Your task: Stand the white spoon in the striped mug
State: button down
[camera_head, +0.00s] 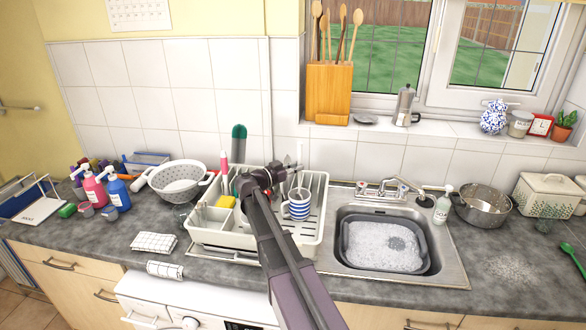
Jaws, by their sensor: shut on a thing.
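The blue-and-white striped mug (299,208) stands upright at the right side of the dish rack. My gripper (286,174) is above and slightly left of the mug, over the rack. It is shut on a thin pale utensil, which looks like the white spoon (299,181). The spoon is roughly upright, its lower part close above or behind the mug's rim. I cannot tell whether its lower end is inside the mug. My arm hides the middle of the rack.
The cream dish rack (214,238) holds a yellow sponge (225,202) and other items. A sink (350,262) with a soapy grey basin is at right. A white colander (180,183) and soap bottles stand left. The counter right of the sink has free room.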

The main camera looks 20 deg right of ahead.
jog(key=c, duration=0.5)
grip_release()
jog(key=shift+a, duration=0.1)
jog(key=shift+s+a, duration=0.4)
jog(key=shift+a, duration=1.55)
jog(key=shift+s+a, duration=0.35)
jog(key=shift+a, duration=1.55)
jog(key=shift+s+a, duration=0.4)
jog(key=shift+a, duration=1.55)
jog(key=shift+s, duration=0.1)
